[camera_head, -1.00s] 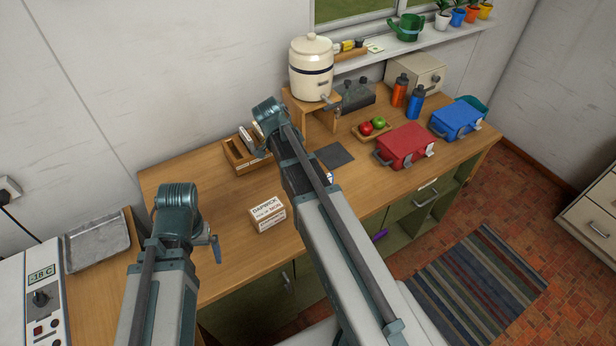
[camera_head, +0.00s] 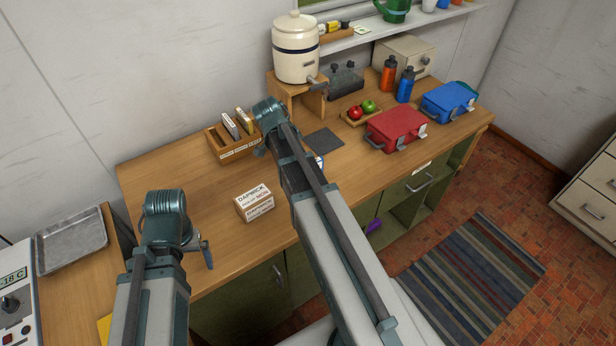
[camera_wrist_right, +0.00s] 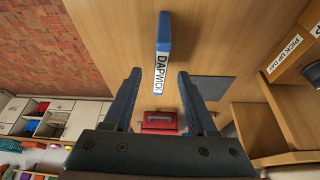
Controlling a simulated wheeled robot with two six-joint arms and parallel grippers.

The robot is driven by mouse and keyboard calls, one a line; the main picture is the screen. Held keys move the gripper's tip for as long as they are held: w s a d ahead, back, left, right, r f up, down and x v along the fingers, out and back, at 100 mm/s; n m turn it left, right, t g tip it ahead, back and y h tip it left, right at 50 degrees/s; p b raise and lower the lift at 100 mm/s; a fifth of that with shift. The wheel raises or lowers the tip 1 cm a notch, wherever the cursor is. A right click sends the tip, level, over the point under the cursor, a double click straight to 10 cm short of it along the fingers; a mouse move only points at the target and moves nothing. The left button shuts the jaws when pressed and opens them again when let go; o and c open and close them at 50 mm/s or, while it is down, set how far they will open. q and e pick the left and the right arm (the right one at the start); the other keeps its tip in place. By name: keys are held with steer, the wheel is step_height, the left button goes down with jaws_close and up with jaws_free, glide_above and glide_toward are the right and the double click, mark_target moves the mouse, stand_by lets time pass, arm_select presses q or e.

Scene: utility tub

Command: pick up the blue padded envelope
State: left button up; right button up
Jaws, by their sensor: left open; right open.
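The blue padded envelope (camera_wrist_right: 164,32) is on the wooden counter in the right wrist view, seen edge-on with a white "DAPWICK" label. In the head view only a small blue-and-white bit (camera_head: 320,161) shows beside my right arm, which hides the rest. My right gripper (camera_wrist_right: 160,74) is open, its two fingers to either side of the envelope's labelled end in that picture; whether they touch it I cannot tell. My left gripper (camera_head: 208,252) is open and empty near the counter's front edge.
A "DAPWICK" carton (camera_head: 254,203) stands between my arms. A wooden file box (camera_head: 238,151), a crock on a stand (camera_head: 272,88) and a dark mat (camera_head: 324,142) are behind. Red (camera_head: 397,127) and blue (camera_head: 447,102) cases stand right. The counter's left part is clear.

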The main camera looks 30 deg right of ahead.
arm_select(q)
step_height(320, 180, down, 4)
steer(key=b, duration=0.4)
steer(key=shift+f+b, duration=0.25)
steer(key=shift+b, duration=0.05)
arm_select(e)
steer(key=x, duration=0.5)
steer(key=shift+d, duration=0.45)
arm_select(q)
steer(key=shift+r, duration=0.1)
arm_select(e)
steer(key=shift+r, duration=0.1)
arm_select(q)
steer(key=shift+f, duration=0.25)
arm_select(e)
steer(key=shift+f, duration=0.25)
jaws_close()
